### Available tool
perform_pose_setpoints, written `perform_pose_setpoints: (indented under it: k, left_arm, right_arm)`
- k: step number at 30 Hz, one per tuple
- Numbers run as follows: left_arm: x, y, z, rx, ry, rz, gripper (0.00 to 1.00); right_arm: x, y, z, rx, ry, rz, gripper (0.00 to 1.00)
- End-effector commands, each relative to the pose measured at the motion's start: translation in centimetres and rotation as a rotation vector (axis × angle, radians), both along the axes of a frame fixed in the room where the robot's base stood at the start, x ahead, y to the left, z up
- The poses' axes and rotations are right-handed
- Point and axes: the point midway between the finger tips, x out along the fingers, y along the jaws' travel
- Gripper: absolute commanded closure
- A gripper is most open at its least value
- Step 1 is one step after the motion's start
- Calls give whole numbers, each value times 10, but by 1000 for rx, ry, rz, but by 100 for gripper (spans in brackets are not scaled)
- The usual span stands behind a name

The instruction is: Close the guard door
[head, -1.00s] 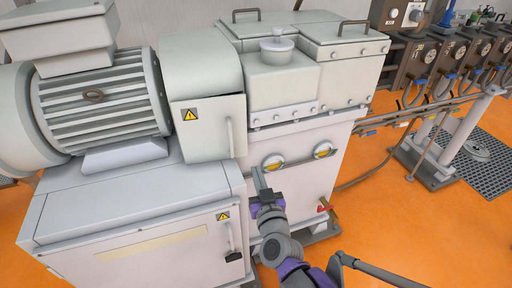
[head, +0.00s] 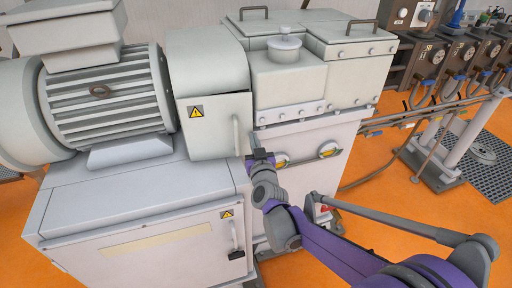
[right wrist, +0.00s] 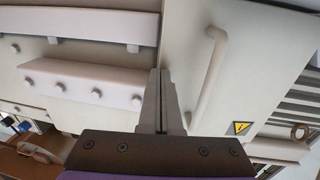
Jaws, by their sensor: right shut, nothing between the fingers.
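The guard door (head: 213,128) is a pale grey panel with a yellow warning triangle and an upright bar handle (head: 236,135), below the rounded cover beside the motor. It appears to stand slightly out from the housing, but how far is hard to tell. My right gripper (head: 254,140) is shut and empty, just right of the handle by the door's right edge. In the right wrist view, the closed fingertips (right wrist: 161,75) point along the door edge, with the door (right wrist: 250,50) and its handle (right wrist: 210,72) to the right. Contact cannot be told. My left gripper is not in view.
A bolted block (head: 288,75) with a round cap adjoins the door on the right. A lower cabinet (head: 150,238) with its own handle and warning triangle stands below. The ribbed motor (head: 105,98) is at left. Pipes and valve boxes (head: 430,60) are at right.

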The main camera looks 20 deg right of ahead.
Motion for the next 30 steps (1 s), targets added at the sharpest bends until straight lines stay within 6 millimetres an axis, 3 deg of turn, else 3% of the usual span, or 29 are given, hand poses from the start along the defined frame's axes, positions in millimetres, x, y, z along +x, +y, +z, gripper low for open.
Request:
perform_pose_setpoints:
  k: [12,21,30]
  left_arm:
    - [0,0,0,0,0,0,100]
    - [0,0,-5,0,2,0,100]
    - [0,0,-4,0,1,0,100]
  right_arm:
    - [4,-1,0,0,0,0,100]
    - [38,-6,-1,0,0,0,100]
    - [38,-7,2,0,-3,-3,100]
